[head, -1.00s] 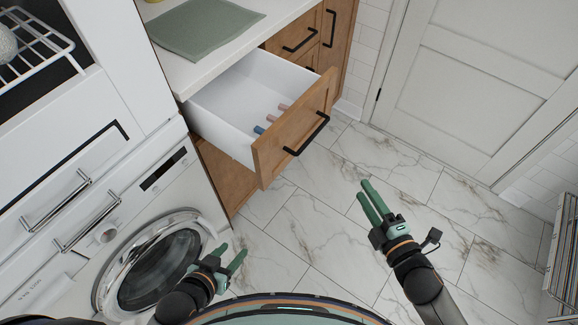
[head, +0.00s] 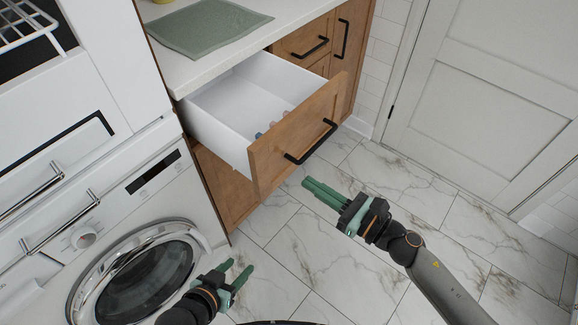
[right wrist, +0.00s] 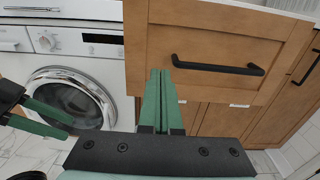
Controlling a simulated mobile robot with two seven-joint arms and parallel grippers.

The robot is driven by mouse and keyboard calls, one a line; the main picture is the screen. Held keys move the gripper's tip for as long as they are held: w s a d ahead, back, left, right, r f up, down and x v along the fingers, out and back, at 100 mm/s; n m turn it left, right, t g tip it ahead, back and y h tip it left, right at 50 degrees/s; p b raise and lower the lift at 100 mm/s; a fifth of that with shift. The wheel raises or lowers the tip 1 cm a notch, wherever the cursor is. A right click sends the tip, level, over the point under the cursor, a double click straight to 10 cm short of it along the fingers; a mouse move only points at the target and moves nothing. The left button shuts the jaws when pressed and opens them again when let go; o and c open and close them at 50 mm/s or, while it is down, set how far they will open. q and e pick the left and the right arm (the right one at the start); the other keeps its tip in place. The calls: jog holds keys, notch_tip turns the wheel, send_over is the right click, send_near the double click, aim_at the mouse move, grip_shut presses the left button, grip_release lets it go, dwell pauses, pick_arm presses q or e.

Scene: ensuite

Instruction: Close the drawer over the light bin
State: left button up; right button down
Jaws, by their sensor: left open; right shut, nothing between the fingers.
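The open drawer has a wooden front (head: 290,140) with a black bar handle (head: 312,143) and a white inside (head: 235,95). A few small pink and blue items (head: 272,126) lie in it, partly hidden by the front. In the right wrist view the drawer front (right wrist: 215,50) stands ahead of the fingers, with its handle (right wrist: 218,66) to their right. My right gripper (head: 306,188) is shut and empty, below and in front of the drawer front, apparently apart from it. My left gripper (head: 238,269) is open and empty by the washing machine. No light bin can be made out.
A washing machine (head: 140,262) with a round door stands left of the drawer. A white counter (head: 190,72) with a green mat (head: 210,28) lies above it. Marble floor (head: 380,225) is free in front, and a white door (head: 480,110) stands at the right.

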aim_at(278, 162)
jog(key=x, duration=0.7)
jog(key=shift+w, duration=0.1)
jog(key=shift+w+a, duration=0.1)
